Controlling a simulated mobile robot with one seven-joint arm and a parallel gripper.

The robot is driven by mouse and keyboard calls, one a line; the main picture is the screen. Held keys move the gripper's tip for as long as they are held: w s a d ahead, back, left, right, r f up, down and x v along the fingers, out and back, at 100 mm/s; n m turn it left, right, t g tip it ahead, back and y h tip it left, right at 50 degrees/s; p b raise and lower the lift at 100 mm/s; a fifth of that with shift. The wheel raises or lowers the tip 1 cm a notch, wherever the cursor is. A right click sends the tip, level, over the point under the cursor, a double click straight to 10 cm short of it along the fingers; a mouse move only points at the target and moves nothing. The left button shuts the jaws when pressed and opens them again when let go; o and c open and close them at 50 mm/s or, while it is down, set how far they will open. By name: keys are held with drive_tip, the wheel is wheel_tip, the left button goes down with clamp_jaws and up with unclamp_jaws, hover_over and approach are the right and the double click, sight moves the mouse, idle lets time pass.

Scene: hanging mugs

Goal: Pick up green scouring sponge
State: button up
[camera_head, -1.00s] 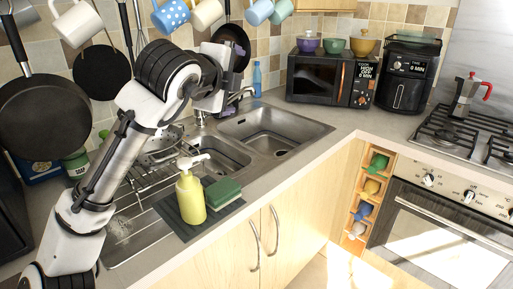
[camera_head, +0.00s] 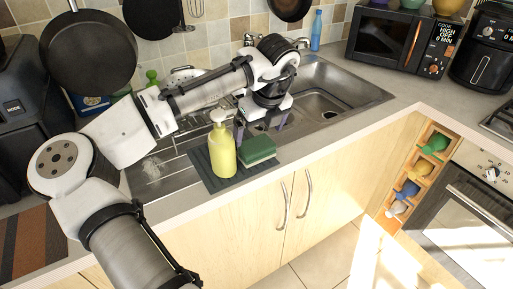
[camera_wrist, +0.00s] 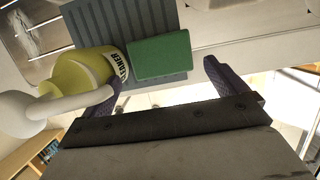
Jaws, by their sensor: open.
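The green scouring sponge (camera_head: 258,149) lies on a dark ribbed mat (camera_head: 200,163) at the sink's front edge. It also shows in the wrist view (camera_wrist: 160,57), just beyond and between my fingertips. A yellow cleaner bottle (camera_head: 222,154) with a white pump stands close to the sponge's left side. My gripper (camera_head: 262,128) is just behind and above the sponge in the head view. In the wrist view my gripper (camera_wrist: 160,82) is open and empty, its left finger overlapping the bottle (camera_wrist: 80,78). I cannot tell whether that finger touches the bottle.
A blue bottle (camera_head: 316,30) stands at the back. The counter's front edge (camera_head: 300,150) runs close beside the sponge, with cabinet doors below.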

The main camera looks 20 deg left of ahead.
sight(256, 144)
drive_tip(key=shift+p+x, duration=0.35)
drive_tip(key=shift+x, duration=2.6)
drive_tip(key=shift+c, duration=0.5)
drive_tip(key=c, duration=0.6)
drive_tip(key=shift+c, duration=0.2)
drive_tip(key=shift+r, duration=0.1)
drive_tip(key=shift+r, duration=0.35)
drive_tip(key=shift+d+r+b, duration=0.2)
drive_tip(key=shift+r+b, duration=0.05)
drive_tip(key=shift+b, duration=0.2)
drive_tip(key=s+d+b, duration=0.4)
drive_tip(key=s+d, duration=0.7)
drive_tip(key=d, duration=0.2)
drive_tip(key=shift+d, duration=0.4)
drive_tip(key=shift+r, duration=0.1)
